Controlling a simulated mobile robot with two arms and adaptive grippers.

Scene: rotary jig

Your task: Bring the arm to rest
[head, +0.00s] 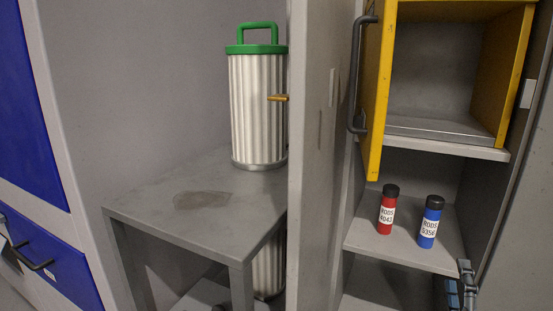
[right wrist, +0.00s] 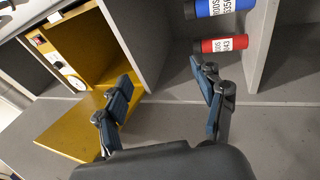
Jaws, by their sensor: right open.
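My right gripper (head: 460,287) shows at the lower right edge of the head view, in front of the lower part of the open cabinet. In the right wrist view the same gripper (right wrist: 161,80) has its two fingers spread wide, with nothing between them. A red rod container (head: 387,210) and a blue rod container (head: 430,222), both with black caps, stand upright on the cabinet shelf (head: 375,243). In the right wrist view the red container (right wrist: 222,44) and the blue container (right wrist: 220,8) are beyond the right finger, apart from it. My left gripper is not seen.
A yellow box (head: 517,75) with its door (head: 375,100) open sits above the shelf. A grey partition (head: 315,150) separates the cabinet from a grey table (head: 150,215) bearing a ribbed canister (head: 255,115) with a green lid. Blue drawers (head: 65,265) are at far left.

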